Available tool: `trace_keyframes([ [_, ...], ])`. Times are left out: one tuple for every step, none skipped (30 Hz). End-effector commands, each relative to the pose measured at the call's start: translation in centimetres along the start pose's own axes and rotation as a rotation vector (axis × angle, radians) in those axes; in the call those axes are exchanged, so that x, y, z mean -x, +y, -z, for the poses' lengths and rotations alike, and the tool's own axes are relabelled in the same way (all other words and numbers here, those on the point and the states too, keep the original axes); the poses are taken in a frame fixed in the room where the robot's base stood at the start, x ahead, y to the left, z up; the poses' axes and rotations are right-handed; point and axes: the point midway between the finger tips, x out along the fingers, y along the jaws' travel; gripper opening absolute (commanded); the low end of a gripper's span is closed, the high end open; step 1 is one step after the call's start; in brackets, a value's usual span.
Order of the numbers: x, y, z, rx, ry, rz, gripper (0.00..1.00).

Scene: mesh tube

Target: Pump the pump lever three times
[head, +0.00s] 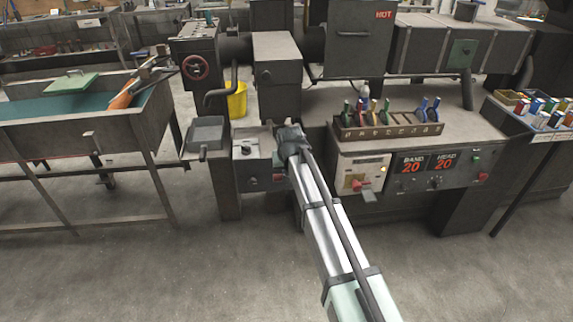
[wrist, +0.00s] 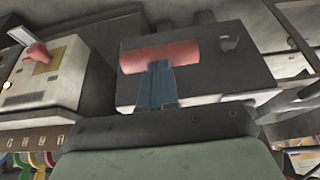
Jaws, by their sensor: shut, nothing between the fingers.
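A red cylindrical grip, which looks like the pump lever's handle (wrist: 165,56), lies across the face of a dark box in the wrist view. A small red part, seemingly the same handle, shows beside my arm in the head view (head: 279,178). My gripper (wrist: 157,67) is shut and empty, its narrow blue fingers pointing at the handle's middle. The fingertips overlap the handle's edge in the picture; I cannot tell whether they touch it. In the head view my arm hides the gripper and part of the box.
A control panel (head: 425,168) with "BAND 20" and "HEAD 20" displays stands to the right, below a tool rack (head: 390,128). A red-knobbed switch box (wrist: 45,75) is beside the handle's box. A sink-like bench (head: 75,125) stands left. The floor in front is clear.

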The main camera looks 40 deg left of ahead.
Motion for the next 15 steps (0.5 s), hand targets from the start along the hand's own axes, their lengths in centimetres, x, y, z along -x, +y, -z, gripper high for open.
trace_keyframes([
  [-0.73,0.01,-0.51,0.000,-0.016,-0.001,0.00],
  [-0.78,0.01,-0.54,0.000,-0.017,-0.001,0.00],
  [-0.83,0.01,-0.58,-0.001,-0.019,-0.001,0.00],
  [-0.86,0.02,-0.61,-0.001,-0.020,-0.001,0.00],
  [-0.89,0.01,-0.64,-0.001,-0.021,-0.001,0.00],
  [-0.93,0.02,-0.68,-0.001,-0.023,-0.001,0.00],
  [-0.96,0.02,-0.70,-0.001,-0.024,-0.001,0.00],
  [-0.96,0.02,-0.71,-0.001,-0.024,-0.001,0.00],
  [-0.97,0.02,-0.71,-0.001,-0.024,-0.001,0.00],
  [-0.96,0.02,-0.70,-0.001,-0.024,-0.001,0.00],
  [-0.94,0.01,-0.68,-0.001,-0.024,-0.001,0.00],
  [-0.88,0.02,-0.63,-0.001,-0.024,-0.001,0.00],
  [-0.79,0.01,-0.56,-0.001,-0.023,-0.001,0.00],
  [-0.65,0.01,-0.47,-0.001,-0.023,-0.001,0.00],
  [-0.42,0.01,-0.30,-0.001,-0.022,-0.001,0.00],
])
